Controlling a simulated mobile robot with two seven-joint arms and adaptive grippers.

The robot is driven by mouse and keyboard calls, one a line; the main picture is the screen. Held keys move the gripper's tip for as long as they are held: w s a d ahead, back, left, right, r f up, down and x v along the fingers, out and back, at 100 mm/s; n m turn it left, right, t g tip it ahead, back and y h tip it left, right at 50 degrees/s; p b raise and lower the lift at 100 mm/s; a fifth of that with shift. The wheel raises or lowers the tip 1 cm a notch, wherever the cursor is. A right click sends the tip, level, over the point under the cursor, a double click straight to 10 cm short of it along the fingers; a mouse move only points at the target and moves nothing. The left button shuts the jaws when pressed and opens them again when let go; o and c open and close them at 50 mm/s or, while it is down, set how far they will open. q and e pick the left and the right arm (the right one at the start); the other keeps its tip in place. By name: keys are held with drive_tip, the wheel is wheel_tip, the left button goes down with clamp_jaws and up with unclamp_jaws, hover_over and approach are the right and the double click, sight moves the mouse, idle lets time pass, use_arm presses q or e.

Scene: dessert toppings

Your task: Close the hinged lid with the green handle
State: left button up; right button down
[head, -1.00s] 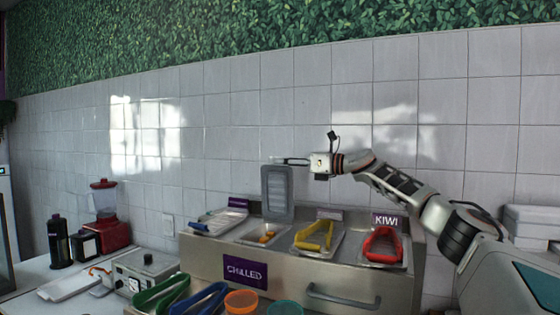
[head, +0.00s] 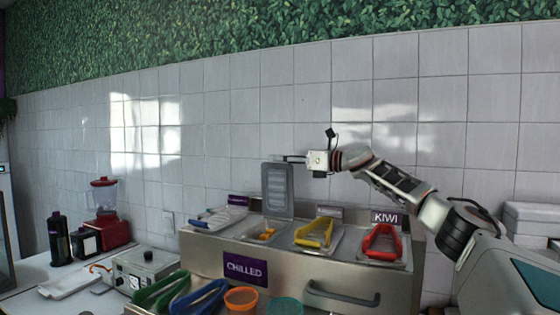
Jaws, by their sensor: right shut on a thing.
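The hinged lid (head: 278,192) is a grey ribbed panel standing upright at the back of an open bin in the topping counter. No green handle can be made out on it. My right gripper (head: 288,158) reaches in from the right at the lid's top edge, its thin fingers pointing left and shut on the lid there. The exact grip point is too small to tell. The bin (head: 250,232) below the lid is open, with orange pieces (head: 267,234) inside. My left gripper is not in view.
Neighbouring bins hold yellow tongs (head: 314,232), red tongs (head: 381,240) and a blue-handled tool (head: 201,223). A tiled wall (head: 230,130) stands behind.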

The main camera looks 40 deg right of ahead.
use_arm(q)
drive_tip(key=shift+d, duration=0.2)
use_arm(e)
drive_tip(key=shift+s+a, duration=0.1)
drive_tip(key=shift+a, duration=0.05)
drive_tip(key=shift+s+a+f+n+b, duration=0.2)
drive_tip(key=shift+a+n+b, duration=0.2)
drive_tip(key=shift+b, duration=0.15)
use_arm(q)
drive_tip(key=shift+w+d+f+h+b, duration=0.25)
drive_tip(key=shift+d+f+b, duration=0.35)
drive_tip(key=shift+b, duration=0.45)
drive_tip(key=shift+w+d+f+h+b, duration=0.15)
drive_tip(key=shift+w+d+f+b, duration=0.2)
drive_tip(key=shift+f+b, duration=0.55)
use_arm(e)
drive_tip(key=s+a+f+n, duration=0.3)
drive_tip(key=a+n, duration=0.3)
drive_tip(key=a, duration=0.2)
drive_tip(key=shift+s+a, duration=0.35)
drive_tip(key=shift+s, duration=0.4)
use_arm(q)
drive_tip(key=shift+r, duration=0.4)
use_arm(e)
drive_tip(key=c, duration=2)
unclamp_jaws()
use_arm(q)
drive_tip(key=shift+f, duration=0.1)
